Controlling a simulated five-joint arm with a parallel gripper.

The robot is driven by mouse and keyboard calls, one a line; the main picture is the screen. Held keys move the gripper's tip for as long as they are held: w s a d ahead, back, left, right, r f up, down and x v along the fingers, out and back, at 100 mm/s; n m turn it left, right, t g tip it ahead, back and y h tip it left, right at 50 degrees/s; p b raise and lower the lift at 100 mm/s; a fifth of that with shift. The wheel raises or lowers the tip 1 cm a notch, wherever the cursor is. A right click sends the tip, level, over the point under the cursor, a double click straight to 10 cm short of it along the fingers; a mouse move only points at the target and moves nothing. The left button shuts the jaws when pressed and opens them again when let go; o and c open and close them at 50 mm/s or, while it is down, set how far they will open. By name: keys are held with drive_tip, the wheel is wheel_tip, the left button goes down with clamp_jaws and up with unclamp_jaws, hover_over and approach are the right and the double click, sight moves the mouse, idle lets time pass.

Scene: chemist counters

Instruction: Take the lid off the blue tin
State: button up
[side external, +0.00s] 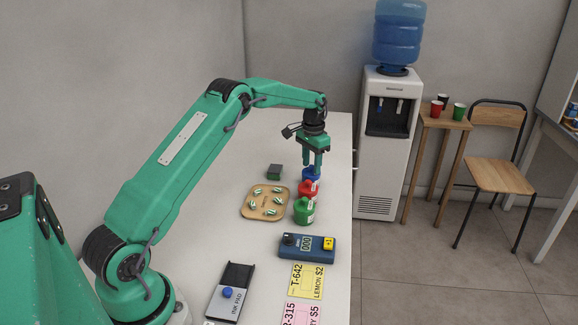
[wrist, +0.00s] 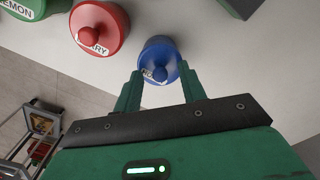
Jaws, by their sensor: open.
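The blue tin (side external: 311,174) stands at the far end of the white counter, partly hidden behind my gripper's fingers. In the wrist view I see it from above, with its round blue lid and knob (wrist: 159,72) in place and a white label on its side. My gripper (side external: 317,168) points down over the tin. It is open, and in the wrist view its two green fingertips (wrist: 160,72) lie on either side of the tin's near part. I cannot tell if they touch it. Nothing is held.
A red tin (side external: 308,189) and a green tin (side external: 304,211) stand in a row beside the blue one. A wooden tray (side external: 246,210) with small capsules, a dark green box (side external: 274,171) and a blue meter (side external: 307,247) are nearby. The counter's right edge is close.

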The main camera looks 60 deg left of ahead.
drive_tip(key=shift+c, duration=0.2)
clamp_jaws()
drive_tip(key=shift+r, duration=0.1)
idle(0.4)
drive_tip(key=shift+r, duration=0.45)
drive_tip(key=r, duration=0.3)
drive_tip(key=shift+d+r, duration=0.2)
drive_tip(key=shift+d, duration=0.1)
drive_tip(key=s+d+r, duration=0.2)
drive_tip(key=d+r, duration=0.4)
drive_tip(key=d, duration=0.4)
drive_tip(key=shift+s+d+r, duration=0.15)
drive_tip(key=shift+d+r, duration=0.1)
drive_tip(key=shift+d, duration=0.15)
